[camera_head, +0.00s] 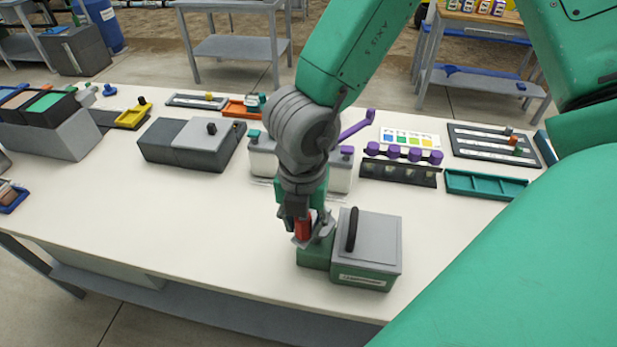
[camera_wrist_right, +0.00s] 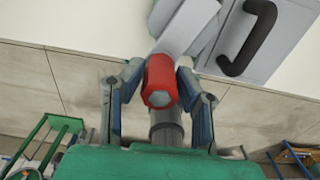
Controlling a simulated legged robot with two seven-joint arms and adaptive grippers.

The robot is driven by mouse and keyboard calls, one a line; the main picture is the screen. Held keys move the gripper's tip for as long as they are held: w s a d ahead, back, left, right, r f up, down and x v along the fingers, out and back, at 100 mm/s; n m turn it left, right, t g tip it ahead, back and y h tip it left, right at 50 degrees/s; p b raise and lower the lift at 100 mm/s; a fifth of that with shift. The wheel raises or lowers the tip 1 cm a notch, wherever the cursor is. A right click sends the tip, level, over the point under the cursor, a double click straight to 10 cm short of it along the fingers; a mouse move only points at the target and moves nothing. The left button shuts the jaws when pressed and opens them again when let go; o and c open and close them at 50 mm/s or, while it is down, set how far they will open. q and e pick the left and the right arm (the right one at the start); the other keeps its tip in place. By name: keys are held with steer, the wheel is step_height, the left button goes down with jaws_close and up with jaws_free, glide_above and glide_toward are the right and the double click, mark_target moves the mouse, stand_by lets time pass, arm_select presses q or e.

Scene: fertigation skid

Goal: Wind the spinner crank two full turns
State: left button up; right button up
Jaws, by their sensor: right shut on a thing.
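The spinner crank has a red knob (camera_head: 302,228) on a grey arm (camera_head: 322,228), above a green block beside a grey-lidded box (camera_head: 374,248). In the head view my right gripper (camera_head: 300,222) comes down from above onto the red knob. In the right wrist view the red knob (camera_wrist_right: 160,80) sits between the two fingers of my right gripper (camera_wrist_right: 160,92), which is shut on it. The grey crank arm (camera_wrist_right: 186,28) runs up and right from the knob. The crank's pivot is partly hidden. My left gripper is not in view.
The box has a black handle (camera_head: 352,230) close beside my right gripper. Behind stand white bottles (camera_head: 263,160), a rack with purple knobs (camera_head: 400,172) and a teal tray (camera_head: 486,184). A grey box (camera_head: 192,145) stands further left. The table's front left is clear.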

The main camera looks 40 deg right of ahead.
steer(key=shift+w+a+r+p, duration=0.1)
steer(key=shift+w+r+p, duration=0.05)
steer(key=shift+w+p, duration=0.6)
steer(key=shift+w, duration=0.6)
steer(key=shift+w+d+p, duration=0.25)
steer(key=shift+w+p, duration=0.25)
steer(key=shift+p, duration=0.05)
steer(key=shift+w+d+p, duration=0.25)
steer(key=shift+w+p, duration=0.25)
steer(key=shift+d, duration=0.1)
steer(key=shift+w+d, duration=0.1)
